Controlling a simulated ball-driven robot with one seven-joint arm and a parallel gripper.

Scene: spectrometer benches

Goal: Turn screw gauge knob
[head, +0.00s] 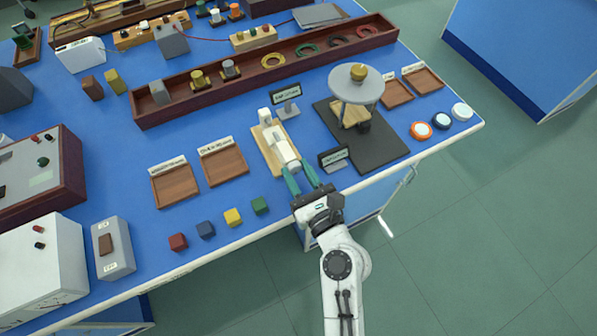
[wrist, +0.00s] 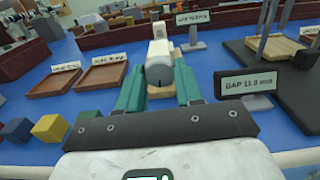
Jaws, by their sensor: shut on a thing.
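The screw gauge (head: 274,143) is a white and cream device on a wooden base near the front edge of the blue bench. Its knob end (wrist: 159,75) faces me in the wrist view. My gripper (head: 302,178) reaches in from the front edge, its two green fingers on either side of the knob end. It is shut on the knob; in the wrist view the fingers (wrist: 159,88) flank it, and the exact contact is hard to make out. A small sign reading "GAP 11.0", its unit blurred, (wrist: 248,83) stands to the right of the gauge.
Wooden trays (head: 223,165) lie to the left, with several coloured cubes (head: 232,217) in front. A dark board with a round-topped stand (head: 356,84) is close on the right. A labelled sign (head: 286,97) stands behind the gauge. A long brown tray (head: 190,98) crosses the back.

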